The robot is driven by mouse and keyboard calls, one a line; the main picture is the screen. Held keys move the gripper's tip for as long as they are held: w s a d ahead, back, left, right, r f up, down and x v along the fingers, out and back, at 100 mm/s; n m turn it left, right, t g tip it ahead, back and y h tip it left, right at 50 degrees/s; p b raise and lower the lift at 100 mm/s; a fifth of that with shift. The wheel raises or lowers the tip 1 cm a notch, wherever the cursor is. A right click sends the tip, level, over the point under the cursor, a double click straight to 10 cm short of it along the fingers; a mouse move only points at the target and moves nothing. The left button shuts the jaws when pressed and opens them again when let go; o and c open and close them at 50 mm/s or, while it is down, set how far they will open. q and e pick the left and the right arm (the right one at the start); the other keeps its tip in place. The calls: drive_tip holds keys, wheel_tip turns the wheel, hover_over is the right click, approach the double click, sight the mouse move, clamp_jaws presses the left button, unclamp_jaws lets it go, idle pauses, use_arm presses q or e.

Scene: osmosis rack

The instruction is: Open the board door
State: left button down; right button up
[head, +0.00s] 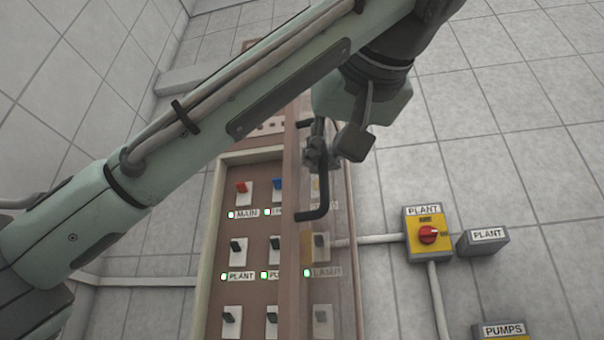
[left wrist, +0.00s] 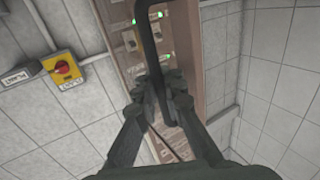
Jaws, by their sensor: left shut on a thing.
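The board (head: 213,215) is a brown wall cabinet with rows of switches and small green lights. Its door (head: 291,240) has a brown frame and a clear pane, and appears swung outward, seen at a steep angle. The left and middle switches show uncovered; the right column shows hazily through the pane. A black bar handle (head: 325,195) is on the door. My left gripper (head: 316,152) is shut on the handle's upper part; in the left wrist view its fingers (left wrist: 160,103) close around the bar (left wrist: 149,40). My right gripper is out of view.
A yellow PLANT box (head: 426,250) with a red knob is on the tiled wall right of the board, with a grey PLANT label box (head: 482,241) beside it. A yellow PUMPS box (head: 502,331) is lower right. Grey conduits run along the wall. My left arm crosses the upper view.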

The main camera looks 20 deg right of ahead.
use_arm(q)
drive_tip(key=shift+s+d+f, duration=0.1)
drive_tip(key=c, duration=1.6)
unclamp_jaws()
drive_tip(key=shift+s, duration=0.1)
drive_tip(key=shift+s+r, duration=0.2)
drive_tip(key=shift+s, duration=0.05)
drive_tip(key=s, duration=1.1)
drive_tip(key=shift+s+a+f, duration=0.1)
drive_tip(key=shift+s+a, duration=0.1)
drive_tip(key=shift+a, duration=0.05)
